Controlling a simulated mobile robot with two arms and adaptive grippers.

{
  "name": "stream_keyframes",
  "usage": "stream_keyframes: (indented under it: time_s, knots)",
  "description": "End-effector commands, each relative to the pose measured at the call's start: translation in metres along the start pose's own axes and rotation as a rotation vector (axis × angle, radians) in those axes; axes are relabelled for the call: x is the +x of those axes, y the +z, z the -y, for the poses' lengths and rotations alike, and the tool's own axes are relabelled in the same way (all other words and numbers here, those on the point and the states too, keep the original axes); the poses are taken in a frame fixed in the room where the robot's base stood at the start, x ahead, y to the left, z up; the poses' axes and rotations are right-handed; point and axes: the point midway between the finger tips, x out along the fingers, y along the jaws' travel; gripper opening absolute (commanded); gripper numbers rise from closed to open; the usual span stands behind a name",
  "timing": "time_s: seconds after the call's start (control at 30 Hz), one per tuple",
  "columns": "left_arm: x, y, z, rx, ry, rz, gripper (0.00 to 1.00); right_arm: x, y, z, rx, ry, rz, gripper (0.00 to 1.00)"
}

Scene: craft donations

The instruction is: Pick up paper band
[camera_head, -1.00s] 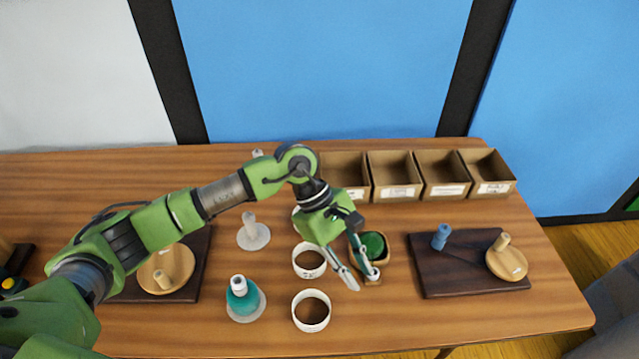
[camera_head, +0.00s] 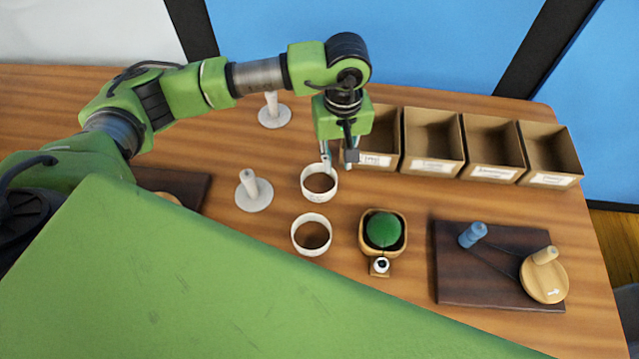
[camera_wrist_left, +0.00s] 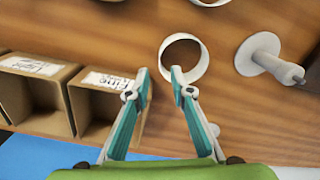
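A white paper band (camera_head: 318,197) stands as an open ring on the table, below my left gripper; it also shows in the left wrist view (camera_wrist_left: 205,54). A second white band (camera_head: 311,250) stands nearer in the head view. My left gripper (camera_head: 338,161) points down at the far band's back-right side. In the left wrist view my left gripper (camera_wrist_left: 159,74) is open, with nothing between its fingers. One fingertip overlaps the band's wall there, the other is outside the ring; contact cannot be told. My right gripper is not in view.
Cardboard bins (camera_head: 432,168) line the back right, close to the gripper. White spindles (camera_head: 253,195) stand left of the bands. A wooden bowl with a green ball (camera_head: 383,231) and a dark board (camera_head: 490,290) with pegs are right. A large green part covers the foreground.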

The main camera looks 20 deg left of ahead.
Motion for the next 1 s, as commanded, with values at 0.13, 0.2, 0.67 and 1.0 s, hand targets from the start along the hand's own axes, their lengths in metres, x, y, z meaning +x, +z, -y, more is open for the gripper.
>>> stream_keyframes:
  time_s: [0.13,0.2,0.67,1.0]
  knots:
    - [0.023,0.0,0.0,-0.001,0.0,0.001,0.22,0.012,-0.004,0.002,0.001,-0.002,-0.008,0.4]
    - [0.025,0.0,0.0,-0.001,0.0,0.001,0.22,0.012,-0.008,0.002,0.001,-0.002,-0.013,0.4]
    - [0.075,-0.001,-0.002,-0.001,0.002,0.002,0.22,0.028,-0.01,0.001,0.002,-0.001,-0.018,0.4]
    - [0.074,-0.001,-0.002,-0.001,0.002,0.002,0.0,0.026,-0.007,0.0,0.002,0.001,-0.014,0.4]
